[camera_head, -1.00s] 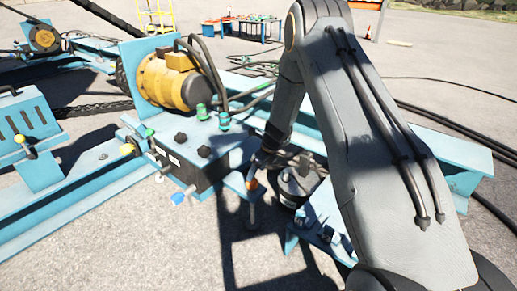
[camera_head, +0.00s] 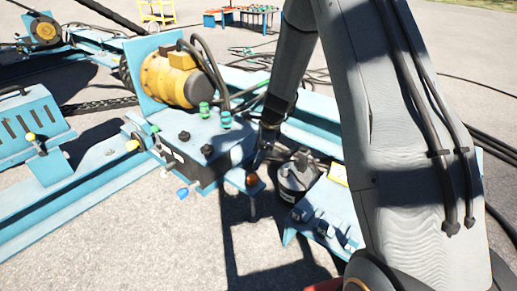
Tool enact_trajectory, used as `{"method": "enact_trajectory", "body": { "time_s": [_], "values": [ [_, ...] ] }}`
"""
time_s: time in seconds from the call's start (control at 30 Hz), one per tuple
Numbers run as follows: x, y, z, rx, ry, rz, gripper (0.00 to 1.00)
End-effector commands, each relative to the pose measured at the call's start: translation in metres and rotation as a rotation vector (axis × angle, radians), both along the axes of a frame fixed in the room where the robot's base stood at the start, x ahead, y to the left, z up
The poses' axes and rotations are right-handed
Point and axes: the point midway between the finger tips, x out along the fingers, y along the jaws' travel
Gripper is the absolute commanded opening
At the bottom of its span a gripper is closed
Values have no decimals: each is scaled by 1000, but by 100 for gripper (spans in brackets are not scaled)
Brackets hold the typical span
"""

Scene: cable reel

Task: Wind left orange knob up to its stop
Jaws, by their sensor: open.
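A small orange knob (camera_head: 252,179) stands on the edge of a blue bracket, at the middle of the head view. It lies partly in shadow. My gripper (camera_head: 260,161) reaches down from above and behind, with its dark tips just up and right of the knob. The gripper is small and dark here, and I cannot tell whether it touches the knob. I see only this one orange knob clearly; my arm covers much of the right side.
A black round unit (camera_head: 298,174) stands close right of the gripper. A yellow motor (camera_head: 168,79) with hoses sits behind left. A black valve block (camera_head: 185,168) with blue and yellow levers is left of the knob. A bolted blue plate (camera_head: 325,230) lies in front. Open pavement is at lower left.

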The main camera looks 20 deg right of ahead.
Motion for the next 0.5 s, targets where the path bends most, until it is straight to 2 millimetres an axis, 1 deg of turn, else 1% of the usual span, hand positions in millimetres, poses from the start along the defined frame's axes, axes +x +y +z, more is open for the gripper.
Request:
{"method": "enact_trajectory", "body": {
  "time_s": [0.03,0.2,0.33,0.5],
  "values": [
    [-6,1,9,-7,-1,26,58],
    [-18,3,24,-27,-6,99,58],
    [-23,4,31,-35,-9,130,58],
    [-25,4,32,-38,-10,141,58]
  ]
}}
